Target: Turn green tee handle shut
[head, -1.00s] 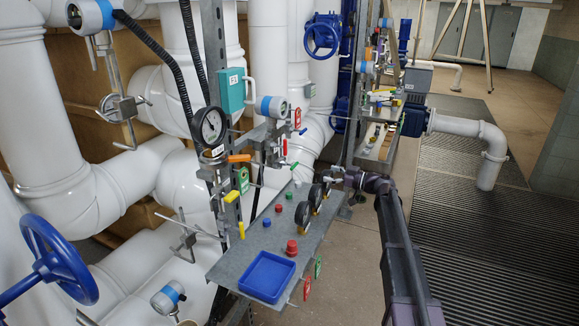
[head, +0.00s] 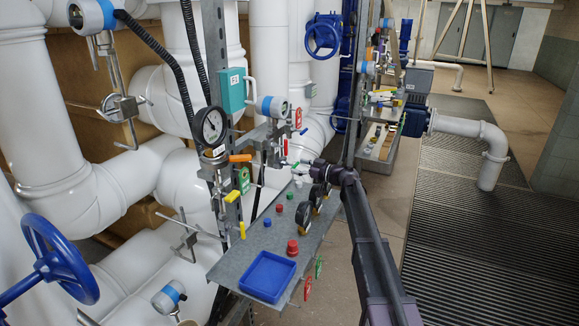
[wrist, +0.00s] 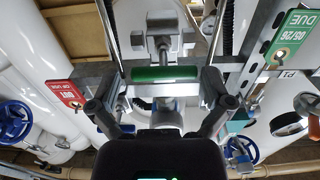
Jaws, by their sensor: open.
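The green tee handle (wrist: 165,74) lies crosswise in the wrist view, on a metal stem. My gripper (wrist: 165,88) is open, with one finger near each end of the handle's bar. I cannot tell whether either finger touches it. In the head view the green handle (head: 295,166) is a small green spot at the back of the panel shelf. My gripper (head: 304,170) is right beside it there, and its fingers are too small to make out.
The grey shelf (head: 232,268) bears a blue tray (head: 268,276), several push buttons and black gauges close to my arm. A red tag (wrist: 62,93) and a green tag (wrist: 291,32) flank the handle.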

